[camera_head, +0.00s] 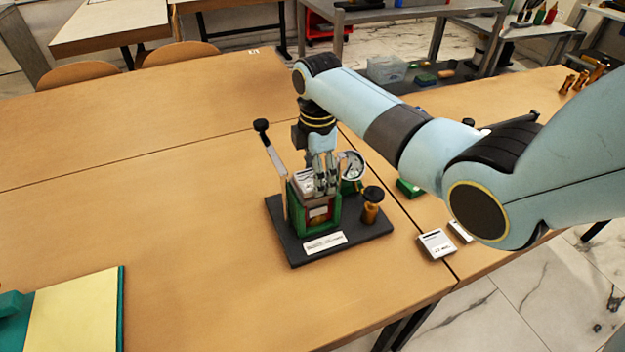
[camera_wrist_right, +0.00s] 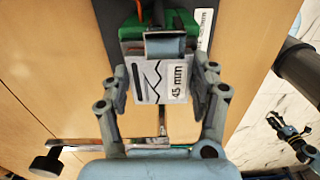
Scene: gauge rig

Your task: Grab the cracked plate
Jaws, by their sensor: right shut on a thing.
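In the head view my right gripper (camera_head: 321,185) points down over the green holder (camera_head: 301,222) of the gauge rig, and the plate (camera_head: 304,183) shows at the top of that holder. I cannot tell whether the plate still touches the holder.
The rig's dark base (camera_head: 363,233) carries a lever with a black knob (camera_head: 261,126), a dial gauge (camera_head: 352,166) and a brass post (camera_head: 371,206). Pale plates (camera_head: 436,244) lie right of it. A yellow-and-green mat (camera_head: 75,312) lies front left.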

